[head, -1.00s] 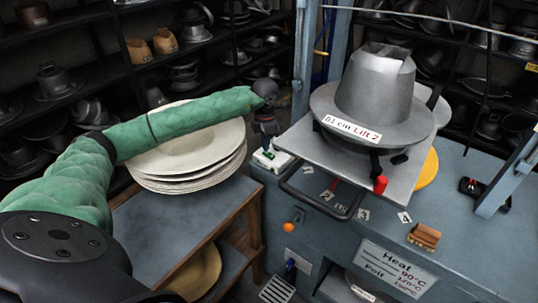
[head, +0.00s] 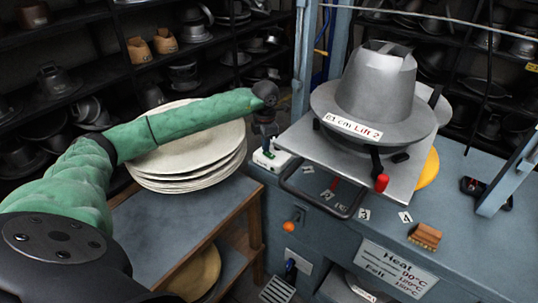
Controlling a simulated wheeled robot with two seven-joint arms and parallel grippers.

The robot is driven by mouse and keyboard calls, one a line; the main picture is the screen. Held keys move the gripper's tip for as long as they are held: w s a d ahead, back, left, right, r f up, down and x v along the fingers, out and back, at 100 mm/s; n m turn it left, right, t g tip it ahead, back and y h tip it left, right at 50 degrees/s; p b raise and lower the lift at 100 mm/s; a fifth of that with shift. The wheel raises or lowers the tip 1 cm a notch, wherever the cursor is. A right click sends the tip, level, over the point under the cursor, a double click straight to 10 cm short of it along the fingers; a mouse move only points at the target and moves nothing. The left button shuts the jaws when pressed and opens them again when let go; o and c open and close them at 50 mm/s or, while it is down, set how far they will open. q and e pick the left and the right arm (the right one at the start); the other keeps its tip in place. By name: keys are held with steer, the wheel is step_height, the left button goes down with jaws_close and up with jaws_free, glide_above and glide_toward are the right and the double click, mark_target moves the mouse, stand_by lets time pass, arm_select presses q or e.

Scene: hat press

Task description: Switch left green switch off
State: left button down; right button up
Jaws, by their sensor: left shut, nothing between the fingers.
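A small white switch box (head: 272,158) with a green switch (head: 268,154) sits at the left end of the blue-grey press bench. My left gripper (head: 267,146) points down right over the green switch, shut and empty. Its fingertips are close to the switch; I cannot tell whether they touch it. The gripper partly hides the switch, and its position is too small to make out. My right gripper is not in view.
A stack of pale felt discs (head: 190,165) lies on a side table under my left forearm. The grey hat form (head: 378,90) on its metal plate stands right of the switch box. A red-knobbed lever (head: 382,182) and a wooden brush (head: 425,236) are farther right.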

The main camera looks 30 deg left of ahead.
arm_select(q)
steer(key=shift+f+b, duration=0.35)
steer(key=shift+f, duration=0.15)
stand_by(0.3)
steer(key=shift+r, duration=0.1)
steer(key=shift+r+p, duration=1.05)
steer(key=shift+r, duration=2.4)
